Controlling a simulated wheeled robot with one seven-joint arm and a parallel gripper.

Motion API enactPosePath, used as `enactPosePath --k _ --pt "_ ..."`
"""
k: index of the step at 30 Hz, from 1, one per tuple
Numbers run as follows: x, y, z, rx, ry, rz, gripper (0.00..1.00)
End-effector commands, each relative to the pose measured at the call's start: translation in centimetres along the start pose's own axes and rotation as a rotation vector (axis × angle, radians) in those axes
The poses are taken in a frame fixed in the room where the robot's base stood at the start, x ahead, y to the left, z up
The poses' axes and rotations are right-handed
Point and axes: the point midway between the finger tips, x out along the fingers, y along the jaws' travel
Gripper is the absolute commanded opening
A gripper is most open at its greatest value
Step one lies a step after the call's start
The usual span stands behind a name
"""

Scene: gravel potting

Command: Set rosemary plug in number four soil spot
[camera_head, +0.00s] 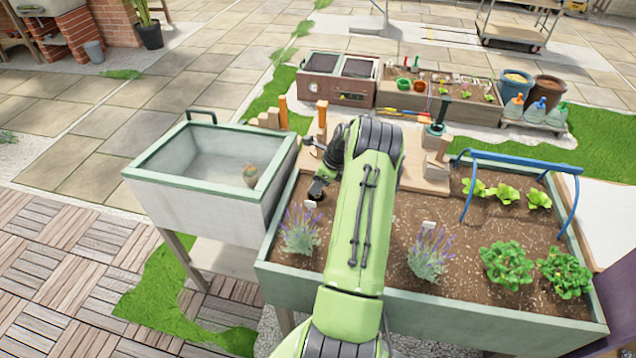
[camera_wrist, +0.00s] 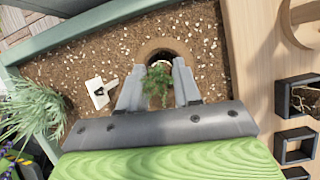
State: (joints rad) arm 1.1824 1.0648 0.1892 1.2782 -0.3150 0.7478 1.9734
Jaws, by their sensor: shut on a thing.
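The rosemary plug (camera_wrist: 158,88) shows as a small green sprig between the two fingers of my gripper (camera_wrist: 158,94) in the wrist view. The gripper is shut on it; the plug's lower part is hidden. Just beyond the sprig is a dark round hole with a brown rim, a soil spot (camera_wrist: 181,45), in the planter's soil. A white marker (camera_wrist: 97,92) lies left of the fingers; I cannot read a number on it. In the head view my gripper (camera_head: 316,188) is low over the planter's left back part, near a white marker (camera_head: 310,204), and the plug is not discernible.
A lavender plant (camera_head: 300,231) stands close in front of the gripper; it also shows at the wrist view's left (camera_wrist: 32,108). The planter's wall (camera_wrist: 95,22) runs beyond the spot. A wooden board (camera_wrist: 260,62) with dark square frames lies right. A grey-green basin (camera_head: 215,127) stands left.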

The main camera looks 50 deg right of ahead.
Motion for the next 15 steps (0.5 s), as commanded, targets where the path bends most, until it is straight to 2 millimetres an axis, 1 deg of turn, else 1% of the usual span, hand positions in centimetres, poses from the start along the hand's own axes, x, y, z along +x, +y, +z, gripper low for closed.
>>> enactPosePath --k 15 --pt "1.03 -0.05 -0.43 0.000 0.000 0.000 0.24"
